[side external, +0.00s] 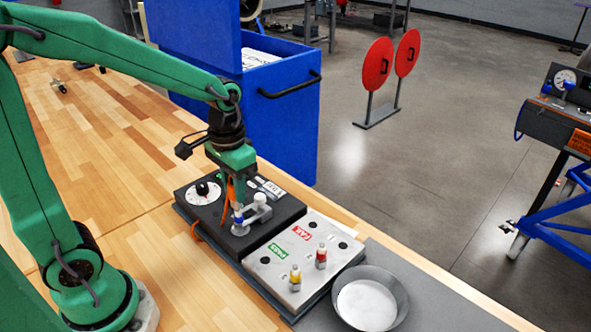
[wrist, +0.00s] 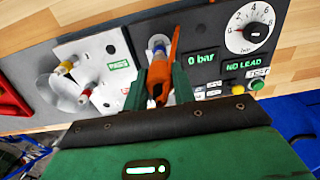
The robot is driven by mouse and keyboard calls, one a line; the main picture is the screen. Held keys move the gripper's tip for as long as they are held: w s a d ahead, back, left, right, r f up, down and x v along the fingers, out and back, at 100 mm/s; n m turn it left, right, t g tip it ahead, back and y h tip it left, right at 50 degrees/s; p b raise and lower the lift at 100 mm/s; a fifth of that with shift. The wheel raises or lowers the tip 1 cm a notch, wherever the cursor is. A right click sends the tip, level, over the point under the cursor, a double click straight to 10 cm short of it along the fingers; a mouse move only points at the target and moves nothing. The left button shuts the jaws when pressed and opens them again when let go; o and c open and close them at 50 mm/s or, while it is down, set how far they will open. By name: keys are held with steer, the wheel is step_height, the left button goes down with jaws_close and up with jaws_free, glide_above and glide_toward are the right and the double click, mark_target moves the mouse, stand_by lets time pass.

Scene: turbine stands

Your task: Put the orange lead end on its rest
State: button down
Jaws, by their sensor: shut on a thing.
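The orange lead end (wrist: 159,82) is between the two dark green fingers of my gripper (wrist: 160,92), which is shut on it. In the side view my gripper (side external: 238,192) points down over the black tester box (side external: 222,238), and the orange lead (side external: 229,194) shows beside the fingers. A bluish tip (side external: 238,220) shows below them, low over the box. A white fitting (side external: 262,212), possibly the rest, stands on the box just right of the tip. I cannot tell whether the lead end touches it. The fingers partly hide this area.
The tester has a dial (wrist: 247,29) and displays reading 0 bar and NO LEAD. A grey plate (side external: 275,262) beside it bears PASS and FAIL labels and yellow-topped and red-topped fittings. A round metal dish (side external: 398,290) stands near the plate.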

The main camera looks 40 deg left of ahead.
steer(key=shift+r, duration=0.1)
steer(key=shift+r, duration=0.8)
glide_above(215, 215)
steer(key=shift+w+f, duration=0.15)
steer(key=shift+f, duration=0.75)
steer(key=shift+f, duration=0.15)
steer(key=shift+f, duration=2.25)
steer(key=shift+f, duration=1.25)
steer(key=shift+f, duration=0.25)
stand_by(0.7)
